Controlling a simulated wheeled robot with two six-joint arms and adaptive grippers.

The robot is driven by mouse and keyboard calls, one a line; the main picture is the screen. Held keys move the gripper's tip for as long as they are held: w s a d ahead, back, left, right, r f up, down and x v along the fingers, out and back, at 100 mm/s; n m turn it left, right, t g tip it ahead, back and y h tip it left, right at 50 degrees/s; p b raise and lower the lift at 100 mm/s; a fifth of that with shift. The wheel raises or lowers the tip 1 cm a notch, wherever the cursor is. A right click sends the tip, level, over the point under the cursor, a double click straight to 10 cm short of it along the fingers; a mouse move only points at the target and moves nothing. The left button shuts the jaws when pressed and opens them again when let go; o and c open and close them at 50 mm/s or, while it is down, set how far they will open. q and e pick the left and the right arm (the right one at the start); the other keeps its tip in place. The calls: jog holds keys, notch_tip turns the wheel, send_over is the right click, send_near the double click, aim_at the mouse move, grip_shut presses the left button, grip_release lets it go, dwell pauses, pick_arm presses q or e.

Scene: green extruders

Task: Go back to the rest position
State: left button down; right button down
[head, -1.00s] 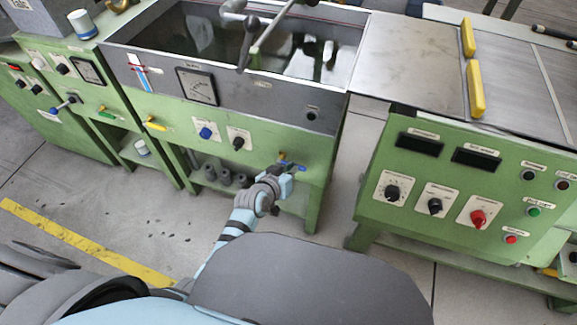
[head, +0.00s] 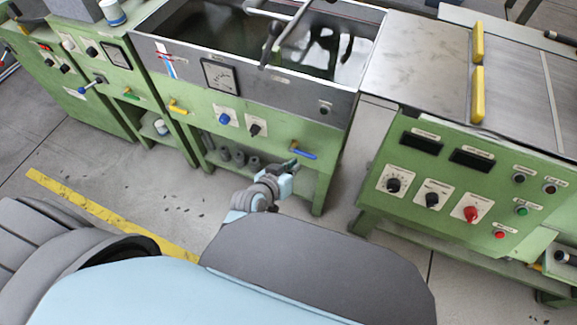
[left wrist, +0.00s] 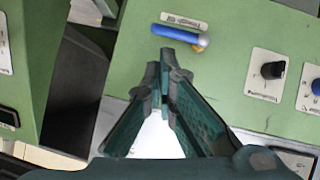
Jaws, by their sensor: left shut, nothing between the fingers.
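My left gripper (head: 292,165) is in front of the lower right part of the green bath machine's front panel. In the left wrist view its dark fingers (left wrist: 165,62) meet at the tips, with nothing between them. A blue-handled lever (head: 303,155) is on the panel just beyond the fingertips. In the left wrist view the lever (left wrist: 180,33) lies close to the tips, with a small gap visible in the picture. My right gripper is not in view.
The green bath machine (head: 290,127) has an open tank above. A second green control cabinet (head: 460,190) with knobs and buttons stands to the right. Black bottles or cylinders (head: 238,157) stand on the lower shelf. Grey floor with a yellow line (head: 100,210) is clear at left.

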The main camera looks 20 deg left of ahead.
pick_arm(q)
jog(key=s+a+r+m+g+y, duration=0.1)
jog(key=s+a+r+g, duration=0.2)
jog(key=s, duration=0.5)
jog(key=s+a+r+g+y, duration=0.15)
jog(key=s+a, duration=0.25)
jog(key=s, duration=0.4)
jog(key=s+a+r+m+g+y, duration=0.1)
jog(key=s+a+r+g, duration=0.2)
jog(key=s, duration=0.5)
notch_tip(320, 180, down, 20)
jog(key=a+g, duration=0.2)
jog(key=a, duration=0.1)
jog(key=s+f, duration=1.3)
jog(key=s, duration=0.2)
jog(key=shift+a+n+g+p, duration=0.15)
jog(key=shift+n+g+p, duration=0.2)
jog(key=shift+n+p, duration=0.05)
jog(key=shift+s, duration=0.1)
